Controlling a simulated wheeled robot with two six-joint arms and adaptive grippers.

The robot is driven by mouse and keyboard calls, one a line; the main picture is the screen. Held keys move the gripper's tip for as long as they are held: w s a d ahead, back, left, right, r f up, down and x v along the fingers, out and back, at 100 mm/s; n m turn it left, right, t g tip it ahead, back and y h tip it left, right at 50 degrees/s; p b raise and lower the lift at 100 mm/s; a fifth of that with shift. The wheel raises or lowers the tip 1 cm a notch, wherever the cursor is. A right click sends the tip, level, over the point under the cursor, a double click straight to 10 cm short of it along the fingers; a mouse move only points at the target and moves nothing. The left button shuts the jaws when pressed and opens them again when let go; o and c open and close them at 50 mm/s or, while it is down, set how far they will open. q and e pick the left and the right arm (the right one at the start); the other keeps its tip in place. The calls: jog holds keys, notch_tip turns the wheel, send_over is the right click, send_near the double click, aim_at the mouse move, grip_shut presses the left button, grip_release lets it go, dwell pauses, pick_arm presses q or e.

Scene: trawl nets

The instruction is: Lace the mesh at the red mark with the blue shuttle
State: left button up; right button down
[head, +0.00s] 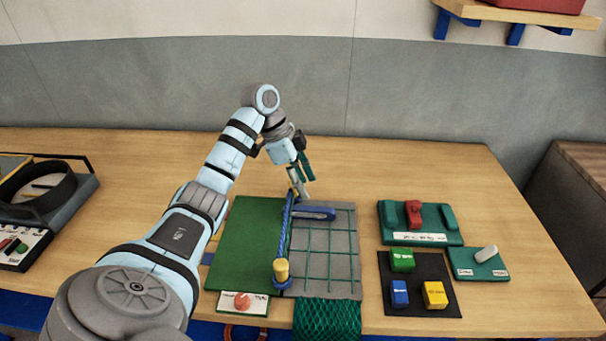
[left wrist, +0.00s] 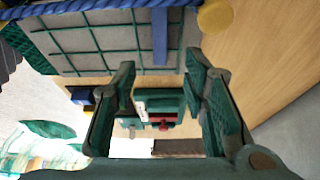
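The blue shuttle (head: 313,213) lies flat across the far part of the green mesh (head: 330,252); it shows as a blue bar in the left wrist view (left wrist: 160,38). The mesh is stretched over a grey board, with a blue rope (head: 286,228) along its left edge. I cannot make out a red mark on the mesh. My left gripper (head: 302,174) hangs over the rope's far end, just behind the shuttle. In the left wrist view its two fingers (left wrist: 160,98) are apart with nothing between them. My right gripper is not in view.
A yellow post (head: 281,270) stands at the rope's near end. A card with an orange-red spot (head: 242,301) lies in front. At right are a green cradle (head: 450,222) with a red piece (head: 413,213) and a black mat (head: 425,305) with coloured blocks. The table behind is clear.

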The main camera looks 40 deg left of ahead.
aim_at(317, 208)
pick_arm(q)
jog(key=x, duration=0.2)
jog(key=s+x, duration=0.1)
jog(key=x, duration=0.1)
jog(key=shift+f, duration=0.25)
jog(key=f, duration=0.1)
jog(key=w+d+f, duration=0.1)
jog(key=f, duration=0.1)
jog(key=w+f, duration=0.1)
jog(key=shift+w+d+f+b, duration=0.25)
jog(key=shift+d+f+b, duration=0.05)
jog(key=shift+b, duration=0.1)
jog(key=shift+s+r, duration=0.15)
jog(key=shift+s, duration=0.1)
jog(key=shift+c, duration=1)
grip_shut()
jog(key=shift+w+d+r+p, duration=0.2)
jog(key=shift+w+d+p, duration=0.5)
jog(key=shift+w+d, duration=0.5)
jog(key=shift+d, duration=0.3)
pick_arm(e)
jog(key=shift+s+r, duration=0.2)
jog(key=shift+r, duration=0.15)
